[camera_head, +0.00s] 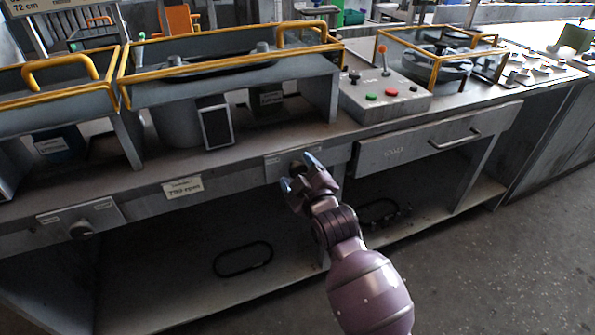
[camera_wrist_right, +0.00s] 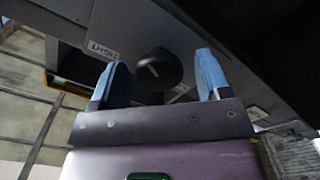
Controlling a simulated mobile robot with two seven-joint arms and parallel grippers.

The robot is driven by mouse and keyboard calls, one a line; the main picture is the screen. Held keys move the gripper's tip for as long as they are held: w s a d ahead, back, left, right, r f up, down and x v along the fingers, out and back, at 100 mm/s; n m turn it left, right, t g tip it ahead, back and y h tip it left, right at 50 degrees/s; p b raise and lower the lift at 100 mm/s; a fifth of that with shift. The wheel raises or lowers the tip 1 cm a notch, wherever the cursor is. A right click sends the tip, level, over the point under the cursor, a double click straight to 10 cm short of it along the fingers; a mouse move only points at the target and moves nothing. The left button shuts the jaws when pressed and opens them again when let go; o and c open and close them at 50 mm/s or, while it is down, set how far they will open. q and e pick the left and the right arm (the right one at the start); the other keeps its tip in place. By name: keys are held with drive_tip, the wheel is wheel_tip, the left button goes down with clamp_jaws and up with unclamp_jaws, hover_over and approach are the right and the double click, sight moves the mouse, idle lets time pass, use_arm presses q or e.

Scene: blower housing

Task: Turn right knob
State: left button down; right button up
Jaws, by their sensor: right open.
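The right knob is a round black knob with a pale pointer line; it shows in the right wrist view (camera_wrist_right: 158,69) on a grey panel (camera_wrist_right: 205,22). In the head view the right knob (camera_head: 296,165) is partly hidden by my gripper on the bench's front edge. My right gripper (camera_head: 298,171) is open, and its blue fingertips point at the panel. In the right wrist view the knob lies between the two fingers (camera_wrist_right: 160,77) and slightly beyond them; I cannot tell whether they touch it. Another black knob (camera_head: 81,229) is on the left panel. My left gripper is not in view.
A drawer (camera_head: 430,140) with a handle is right of my right gripper. Above are a button box (camera_head: 385,97) and yellow-railed housings (camera_head: 230,62). An open lower shelf (camera_head: 190,285) holds a black loop (camera_head: 243,259). Grey floor lies clear at the lower right.

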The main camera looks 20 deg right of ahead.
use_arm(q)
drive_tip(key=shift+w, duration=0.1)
use_arm(e)
drive_tip(key=shift+w, duration=0.3)
